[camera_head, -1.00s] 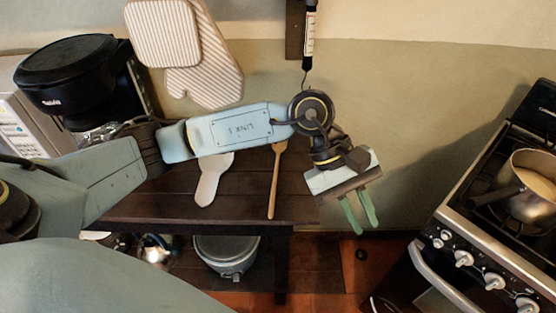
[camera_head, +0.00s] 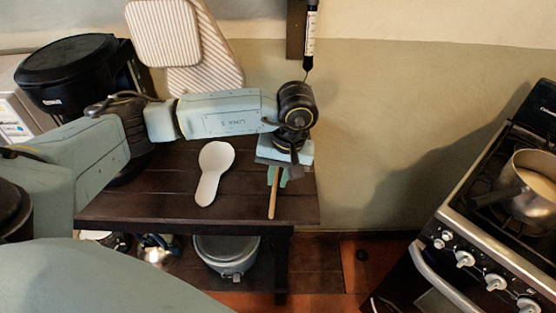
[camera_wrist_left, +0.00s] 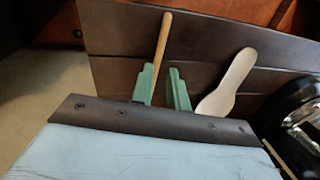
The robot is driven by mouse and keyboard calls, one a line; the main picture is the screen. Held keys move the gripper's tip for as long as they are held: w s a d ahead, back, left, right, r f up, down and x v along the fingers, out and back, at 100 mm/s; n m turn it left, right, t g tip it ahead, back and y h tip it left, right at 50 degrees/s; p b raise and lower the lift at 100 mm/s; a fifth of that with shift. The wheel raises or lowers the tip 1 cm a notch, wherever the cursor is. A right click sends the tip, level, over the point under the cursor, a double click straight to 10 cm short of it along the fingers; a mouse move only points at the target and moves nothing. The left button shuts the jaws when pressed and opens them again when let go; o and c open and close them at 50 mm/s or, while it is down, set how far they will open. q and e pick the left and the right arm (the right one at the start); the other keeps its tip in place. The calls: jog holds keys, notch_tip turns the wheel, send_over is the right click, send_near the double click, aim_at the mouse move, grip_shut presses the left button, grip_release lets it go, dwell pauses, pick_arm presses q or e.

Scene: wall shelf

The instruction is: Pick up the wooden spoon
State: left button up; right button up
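The wooden spoon (camera_head: 273,204) lies on the dark wooden table, its handle pointing to the front edge. Its upper part is hidden under my left gripper (camera_head: 278,177). In the left wrist view, the spoon's handle (camera_wrist_left: 163,38) runs down to the left one of the two green fingers of my gripper (camera_wrist_left: 163,88). The fingers are apart, with a gap between them. The handle is close to the left finger; I cannot tell whether they touch. My right gripper is not in view.
A white spoon-like utensil (camera_head: 211,172) lies left of the wooden spoon on the table (camera_head: 150,205). A black appliance (camera_head: 70,72) stands at the back left. A pot (camera_head: 535,185) sits on the stove (camera_head: 465,220) at the right. A grey pot (camera_head: 225,255) is below the tabletop.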

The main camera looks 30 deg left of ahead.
aim_at(274, 195)
pick_arm(q)
jog(key=f, duration=0.5)
jog(key=shift+s+a+f, duration=0.15)
jog(key=shift+a+f, duration=0.05)
jog(key=shift+a, duration=0.1)
grip_shut()
